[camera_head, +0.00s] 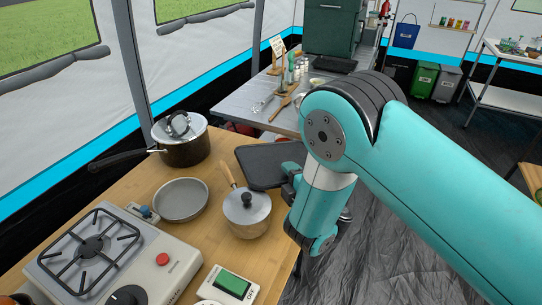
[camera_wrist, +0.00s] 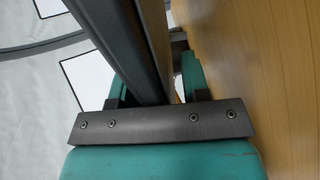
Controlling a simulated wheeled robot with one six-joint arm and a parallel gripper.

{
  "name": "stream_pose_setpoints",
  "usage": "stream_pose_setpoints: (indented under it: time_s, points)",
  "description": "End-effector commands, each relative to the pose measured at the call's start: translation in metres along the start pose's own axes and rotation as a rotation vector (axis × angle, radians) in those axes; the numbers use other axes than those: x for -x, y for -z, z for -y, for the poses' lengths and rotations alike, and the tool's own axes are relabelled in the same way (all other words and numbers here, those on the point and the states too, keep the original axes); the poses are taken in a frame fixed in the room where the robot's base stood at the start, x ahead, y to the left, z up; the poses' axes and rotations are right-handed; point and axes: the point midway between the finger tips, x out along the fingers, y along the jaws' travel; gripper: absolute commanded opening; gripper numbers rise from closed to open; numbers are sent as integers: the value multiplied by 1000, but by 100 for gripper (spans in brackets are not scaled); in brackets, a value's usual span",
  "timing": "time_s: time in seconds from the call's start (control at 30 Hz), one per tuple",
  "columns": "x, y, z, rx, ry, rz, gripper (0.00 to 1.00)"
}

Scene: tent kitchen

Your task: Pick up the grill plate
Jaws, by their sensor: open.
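The grill plate (camera_head: 262,165) is a flat dark plate lying on the wooden counter, behind the small saucepan in the head view. My gripper (camera_head: 290,181) is at the plate's right side, near the counter edge. My arm hides part of that side. In the wrist view my open gripper (camera_wrist: 155,82) has fingers on either side of a dark grey bar. The bar appears to be the plate's edge, but I cannot tell for sure, nor whether the fingers touch it.
A lidded saucepan (camera_head: 247,211) stands close in front of the plate, its wooden handle pointing towards it. A frying pan (camera_head: 181,200), a black pot (camera_head: 184,151) and a gas stove (camera_head: 112,255) share the wooden counter (camera_head: 203,246). A grey table (camera_head: 240,103) stands behind.

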Motion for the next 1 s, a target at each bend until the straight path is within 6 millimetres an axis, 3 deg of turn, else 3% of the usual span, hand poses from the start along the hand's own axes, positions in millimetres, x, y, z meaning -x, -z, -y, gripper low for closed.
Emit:
stream_pose_setpoints:
  time_s: [0.17, 0.3, 0.37, 0.77, 1.0]
  points:
    - [-1, 4, 1, 2, 0, -5, 43]
    - [-1, 5, 1, 2, 0, -7, 10]
    - [-1, 5, 1, 2, 0, -7, 0]
    - [-1, 5, 0, 5, -1, -7, 0]
    - [2, 6, -19, 2, -4, -6, 0]
